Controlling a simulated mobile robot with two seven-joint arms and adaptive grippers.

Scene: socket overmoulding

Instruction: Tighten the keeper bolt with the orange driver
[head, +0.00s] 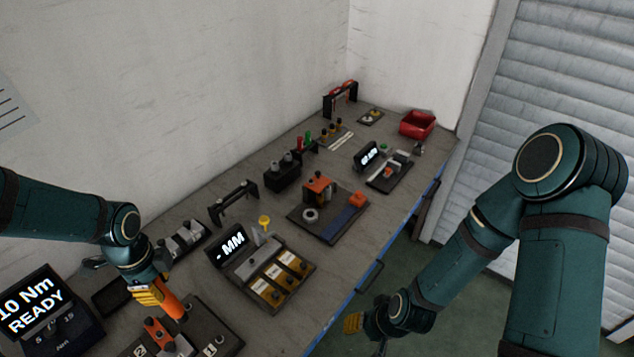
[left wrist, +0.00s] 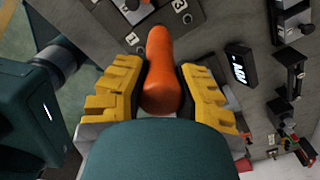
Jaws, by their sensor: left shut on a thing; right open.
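My left gripper (head: 158,297) is shut on the orange driver (head: 171,302); its yellow fingers clasp the handle. In the left wrist view the orange handle (left wrist: 160,62) stands between the two yellow finger pads (left wrist: 160,92). The driver is over or beside a dark numbered fixture plate (head: 214,323) at the front of the bench; I cannot tell whether its tip touches anything. An orange-and-black block (head: 159,334) sits on that plate. The keeper bolt cannot be made out. My right gripper (head: 366,326) is open and empty, off the front edge of the bench.
A torque unit (head: 42,308) reading "10 Nm READY" stands at the left. A caliper-like display reading "- MM" (head: 230,244) and a sectioned tray (head: 300,270) are right of the fixture. Further back are another fixture plate (head: 308,228) and a red bin (head: 417,124).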

